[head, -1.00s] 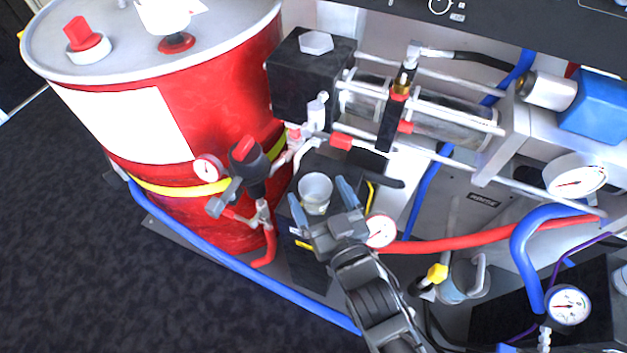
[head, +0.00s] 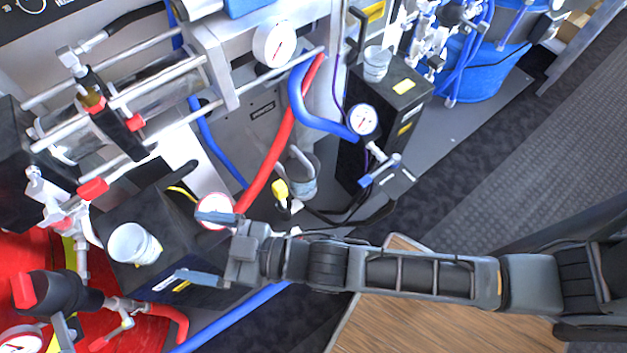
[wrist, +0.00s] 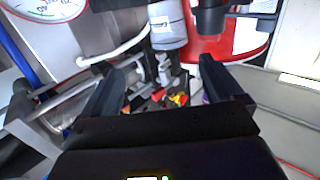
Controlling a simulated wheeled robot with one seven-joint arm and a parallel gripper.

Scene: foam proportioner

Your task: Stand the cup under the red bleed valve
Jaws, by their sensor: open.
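A white cup (head: 134,245) stands upright on a black box (head: 125,208) at the lower left of the head view. My gripper (head: 197,247) is open and empty just right of the cup, its fingers pointing towards it with a small gap. A red-handled valve (head: 92,190) is above and left of the cup in the picture. Another red handle (head: 22,290) sits on a black fitting further left. I cannot tell for certain which is the bleed valve. In the wrist view my open fingers (wrist: 162,85) have no cup recognisable between them.
A pressure gauge (head: 214,210) and red hose (head: 285,135) are close behind my gripper. A second clear cup (head: 377,64) stands on another black box (head: 400,112). A grey bucket (head: 303,180) hangs nearby. Dark floor is open at right.

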